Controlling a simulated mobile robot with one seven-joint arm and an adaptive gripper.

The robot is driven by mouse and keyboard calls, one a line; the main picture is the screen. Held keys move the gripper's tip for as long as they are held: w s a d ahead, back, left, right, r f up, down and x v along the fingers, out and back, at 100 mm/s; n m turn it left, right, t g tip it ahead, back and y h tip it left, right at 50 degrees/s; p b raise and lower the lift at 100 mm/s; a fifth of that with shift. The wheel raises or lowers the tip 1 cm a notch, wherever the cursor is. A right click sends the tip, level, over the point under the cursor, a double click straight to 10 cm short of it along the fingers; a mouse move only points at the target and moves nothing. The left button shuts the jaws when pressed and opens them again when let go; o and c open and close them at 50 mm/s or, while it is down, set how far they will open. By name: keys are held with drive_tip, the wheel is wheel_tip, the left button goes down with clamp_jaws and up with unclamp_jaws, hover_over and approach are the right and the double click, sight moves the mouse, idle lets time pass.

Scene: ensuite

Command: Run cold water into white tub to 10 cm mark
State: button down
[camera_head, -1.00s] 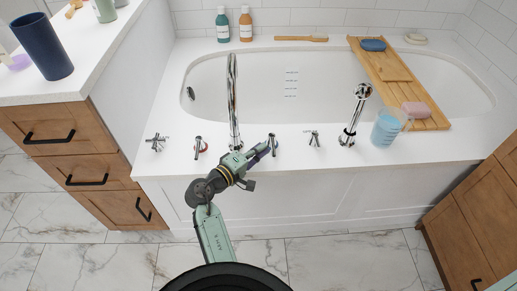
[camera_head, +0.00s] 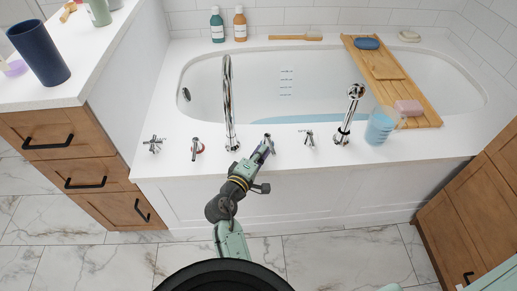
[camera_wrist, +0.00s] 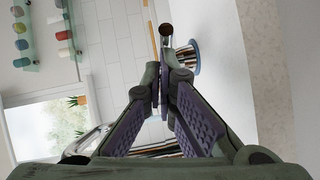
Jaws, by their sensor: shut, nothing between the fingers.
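The white tub (camera_head: 200,75) has a column of dark level marks (camera_head: 287,81) on its far inner wall. Blue water (camera_head: 290,118) covers part of its bottom, its visible edge below the marks. A tall chrome spout (camera_head: 228,100) arches over the near rim. My gripper (camera_head: 264,151) is shut and empty, right beside a chrome tap handle (camera_head: 268,141) on the deck. In the wrist view, the shut fingers (camera_wrist: 163,85) are close to a chrome tap with a blue ring (camera_wrist: 187,57); contact is unclear. A red-ringed tap (camera_head: 197,148) stands to the left.
Cross handles (camera_head: 154,145) (camera_head: 308,138) and a hand shower (camera_head: 350,113) stand on the deck. A blue-tinted cup (camera_head: 380,125) stands at the right. A wooden caddy (camera_head: 385,75) spans the tub. Bottles (camera_head: 217,25) stand behind. Floor in front is clear.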

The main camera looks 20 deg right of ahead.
sight(274, 153)
drive_tip(key=shift+s+d+p, duration=0.15)
drive_tip(key=shift+s+d, duration=0.1)
drive_tip(key=shift+d, duration=0.4)
drive_tip(key=shift+s+d+p, duration=0.15)
drive_tip(key=shift+s+d, duration=0.1)
drive_tip(key=shift+d, duration=0.35)
drive_tip(key=shift+s+d+p, duration=0.15)
drive_tip(key=shift+s+d, duration=0.1)
drive_tip(key=shift+d, duration=1.45)
drive_tip(key=shift+w+d+p, duration=0.2)
drive_tip(key=shift+d+p, duration=0.15)
drive_tip(key=shift+d, duration=0.35)
